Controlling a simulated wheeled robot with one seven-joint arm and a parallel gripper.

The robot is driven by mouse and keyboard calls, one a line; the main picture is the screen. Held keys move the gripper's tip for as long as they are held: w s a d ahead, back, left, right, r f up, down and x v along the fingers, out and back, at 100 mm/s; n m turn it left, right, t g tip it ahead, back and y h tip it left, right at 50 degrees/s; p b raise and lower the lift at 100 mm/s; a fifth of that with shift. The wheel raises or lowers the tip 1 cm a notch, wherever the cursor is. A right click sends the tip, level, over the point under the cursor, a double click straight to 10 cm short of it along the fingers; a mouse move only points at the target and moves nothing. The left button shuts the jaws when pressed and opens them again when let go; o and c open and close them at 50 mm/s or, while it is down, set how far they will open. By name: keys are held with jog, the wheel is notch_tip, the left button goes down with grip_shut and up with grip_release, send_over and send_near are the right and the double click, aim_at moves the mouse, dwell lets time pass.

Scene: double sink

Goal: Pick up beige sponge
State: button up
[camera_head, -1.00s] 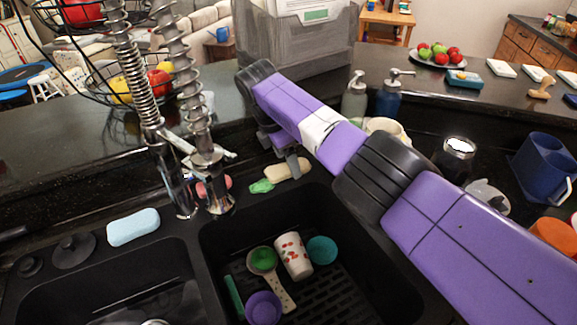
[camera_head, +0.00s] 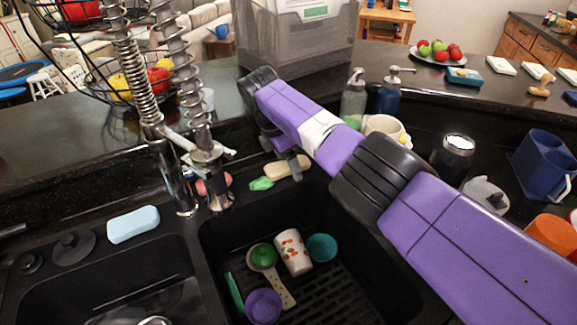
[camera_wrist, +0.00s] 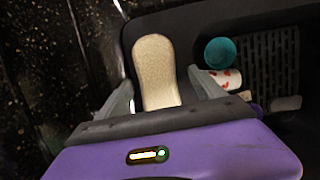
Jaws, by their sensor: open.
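The beige sponge (camera_head: 287,168) lies on the dark rim behind the right sink basin. In the wrist view the sponge (camera_wrist: 154,72) is upright in the picture, its near end between the two fingers of my gripper (camera_wrist: 163,98). The fingers are apart, one on each side of the sponge, and I see no clear contact. In the head view my gripper (camera_head: 285,160) is low at the sponge, partly hidden by my own wrist.
A green brush or scrubber (camera_head: 261,183) lies just left of the sponge. The tall faucet (camera_head: 205,150) stands left. Soap bottles (camera_head: 353,98) stand behind my arm.

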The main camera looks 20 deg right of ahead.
jog(key=c, duration=1.4)
jog(key=shift+c, duration=0.2)
jog(key=shift+r, duration=0.1)
